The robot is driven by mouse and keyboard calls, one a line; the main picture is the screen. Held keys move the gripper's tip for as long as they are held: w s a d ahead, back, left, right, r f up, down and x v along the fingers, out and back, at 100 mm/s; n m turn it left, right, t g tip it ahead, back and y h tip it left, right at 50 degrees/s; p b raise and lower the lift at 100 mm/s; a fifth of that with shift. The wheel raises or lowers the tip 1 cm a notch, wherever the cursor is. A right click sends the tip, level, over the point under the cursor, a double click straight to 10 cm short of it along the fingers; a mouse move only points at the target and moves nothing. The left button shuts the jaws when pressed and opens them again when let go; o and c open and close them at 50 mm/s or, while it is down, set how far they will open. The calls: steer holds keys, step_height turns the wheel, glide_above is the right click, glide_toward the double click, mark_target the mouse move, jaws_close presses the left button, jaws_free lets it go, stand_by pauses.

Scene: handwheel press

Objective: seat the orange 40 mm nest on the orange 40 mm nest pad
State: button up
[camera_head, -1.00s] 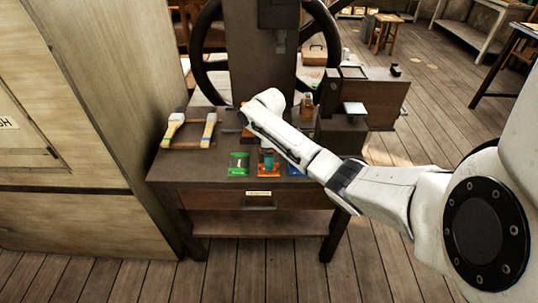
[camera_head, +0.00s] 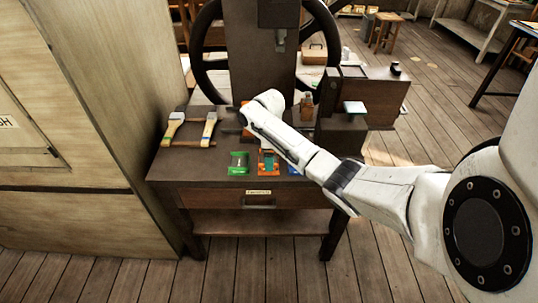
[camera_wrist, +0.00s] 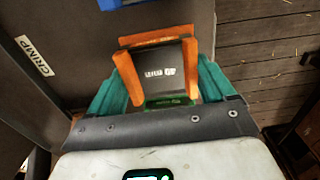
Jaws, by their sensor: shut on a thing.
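The orange 40 mm nest (camera_wrist: 190,75), a dark block with orange cheeks and a pale printed label, sits between the teal fingers of my gripper (camera_wrist: 160,88) in the wrist view. The gripper is shut on it. In the head view my gripper (camera_head: 268,157) is low over the orange spot in the middle of the pad row on the bench. The orange 40 mm nest pad (camera_head: 269,173) shows only partly there, between a green and a blue pad. The gripper and nest hide most of it. I cannot tell whether the nest touches the pad.
The green pad (camera_head: 238,164) lies to the left and the blue pad (camera_wrist: 112,3) to the right, close by. A dark press column (camera_head: 262,70) with a large handwheel (camera_head: 199,75) rises behind. A wooden rack with two pale-handled tools (camera_head: 208,130) stands at the bench's left.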

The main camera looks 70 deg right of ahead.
steer(key=shift+f+b, duration=0.45)
steer(key=shift+f, duration=0.25)
steer(key=o, duration=1.2)
steer(key=shift+f, duration=0.1)
steer(key=shift+o, duration=0.2)
step_height(320, 180, up, 11)
